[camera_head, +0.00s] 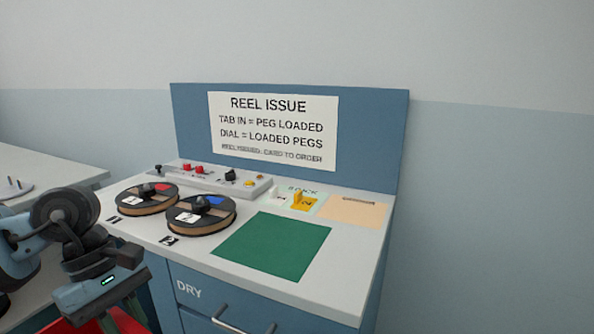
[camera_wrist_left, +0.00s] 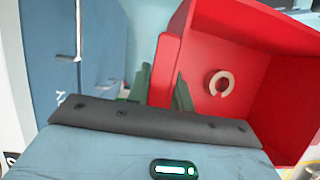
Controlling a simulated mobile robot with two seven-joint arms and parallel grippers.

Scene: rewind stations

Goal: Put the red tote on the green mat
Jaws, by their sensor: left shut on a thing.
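The red tote shows only in part at the bottom left of the head view (camera_head: 62,327). In the left wrist view the red tote (camera_wrist_left: 205,38) fills the right side, and a tan C-shaped ring (camera_wrist_left: 211,84) shows inside it. My left gripper (camera_wrist_left: 164,88) is shut on the tote's near wall, one finger on each side. In the head view my left gripper (camera_head: 124,316) is low at the left, in front of the bench. The green mat (camera_head: 272,246) lies flat and bare on the bench top. My right gripper is not in view.
A yellow block (camera_head: 304,202) and a tan pad (camera_head: 350,209) lie behind the mat. A drawer handle (camera_head: 240,325) juts from the bench front.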

